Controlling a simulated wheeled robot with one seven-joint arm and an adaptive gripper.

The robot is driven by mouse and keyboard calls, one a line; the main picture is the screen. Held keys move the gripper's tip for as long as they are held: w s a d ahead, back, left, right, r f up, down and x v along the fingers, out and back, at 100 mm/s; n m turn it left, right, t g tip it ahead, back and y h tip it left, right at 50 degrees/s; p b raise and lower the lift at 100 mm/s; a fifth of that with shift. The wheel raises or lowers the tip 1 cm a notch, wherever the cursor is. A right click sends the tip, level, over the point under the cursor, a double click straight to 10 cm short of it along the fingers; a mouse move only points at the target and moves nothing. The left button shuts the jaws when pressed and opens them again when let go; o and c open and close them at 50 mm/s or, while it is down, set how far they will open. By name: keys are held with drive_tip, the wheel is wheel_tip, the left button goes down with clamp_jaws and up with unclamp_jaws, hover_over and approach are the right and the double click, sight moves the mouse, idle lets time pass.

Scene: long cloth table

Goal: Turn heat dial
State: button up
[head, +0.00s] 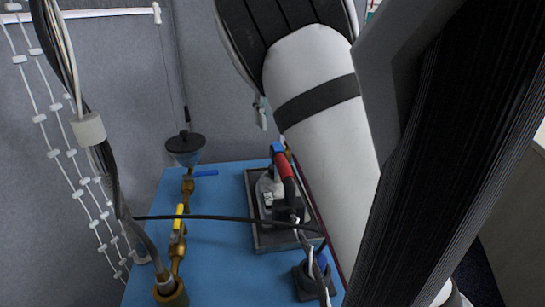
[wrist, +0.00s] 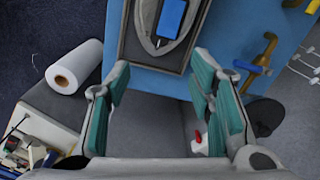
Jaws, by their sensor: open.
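An iron (head: 272,190) rests in a dark grey tray (head: 252,215) on the blue table (head: 212,250). Its handle is red and dark, with a blue part at its far end. In the wrist view the iron (wrist: 146,40) shows at the top with the blue part (wrist: 172,18) on it. A heat dial cannot be made out in either view. My gripper (wrist: 163,75) is open and empty, with a teal-padded finger on each side. In the picture it lies just below the near end of the tray. I cannot make out the gripper in the head view.
A yellow-levered brass valve (head: 179,240), a blue-levered valve (head: 190,182) and a funnel (head: 185,148) stand left of the tray. A black hose (head: 225,218) crosses the tray's near part. Cables hang at left. A white roll (wrist: 75,66) lies at left in the wrist view.

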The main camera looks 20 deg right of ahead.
wheel_tip(320, 180, down, 14)
drive_tip(key=p, duration=0.3)
drive_tip(key=shift+r, duration=0.15)
clamp_jaws()
